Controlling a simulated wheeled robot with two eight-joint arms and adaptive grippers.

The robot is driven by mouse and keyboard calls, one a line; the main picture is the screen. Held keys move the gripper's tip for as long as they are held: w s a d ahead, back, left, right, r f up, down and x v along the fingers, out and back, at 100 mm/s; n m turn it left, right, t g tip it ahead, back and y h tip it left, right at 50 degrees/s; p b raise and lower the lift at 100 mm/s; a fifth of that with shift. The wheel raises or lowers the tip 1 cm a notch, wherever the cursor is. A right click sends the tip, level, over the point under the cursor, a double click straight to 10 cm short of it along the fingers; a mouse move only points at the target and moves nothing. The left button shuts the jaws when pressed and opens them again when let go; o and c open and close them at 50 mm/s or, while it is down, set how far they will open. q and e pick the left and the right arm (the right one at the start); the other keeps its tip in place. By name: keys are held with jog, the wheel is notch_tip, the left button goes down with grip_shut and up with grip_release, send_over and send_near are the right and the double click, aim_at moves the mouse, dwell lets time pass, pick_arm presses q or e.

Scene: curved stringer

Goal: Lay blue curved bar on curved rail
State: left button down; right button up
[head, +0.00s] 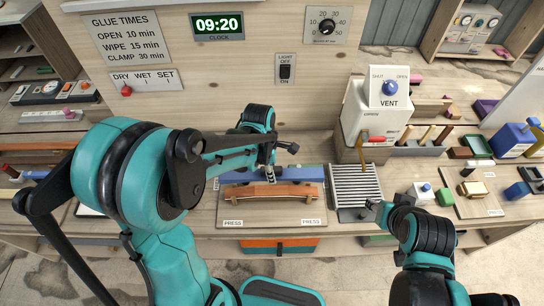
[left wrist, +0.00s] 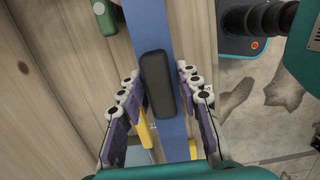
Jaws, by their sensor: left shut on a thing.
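The blue curved bar (head: 308,173) lies along the back of a wooden board, just behind the brown curved rail (head: 285,190). My left gripper (head: 269,174) reaches down over the bar's middle. In the left wrist view the blue bar (left wrist: 175,65) runs between the fingers of my left gripper (left wrist: 168,95), with a dark block (left wrist: 158,83) on it. Whether the bar touches the rail is unclear. My right gripper (head: 376,208) is low at the right, its fingers too small to read.
A ribbed grey rack (head: 357,186) stands right of the board, below a white VENT box (head: 375,112).

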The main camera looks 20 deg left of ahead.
pick_arm(q)
jog(key=b, duration=0.6)
send_over(273, 190)
jog(key=shift+s+a+f, duration=0.1)
jog(key=shift+a+f, duration=0.05)
jog(key=shift+f, duration=1.75)
jog(key=shift+a+f, duration=0.1)
jog(key=shift+f, duration=1.75)
jog(key=shift+f+b, duration=0.8)
jog(key=shift+f, duration=0.15)
jog(key=shift+f+b, duration=0.25)
jog(key=shift+b, duration=0.1)
jog(key=shift+c, duration=2.1)
grip_release()
jog(key=shift+r+p, duration=3.05)
jog(key=shift+r, duration=1)
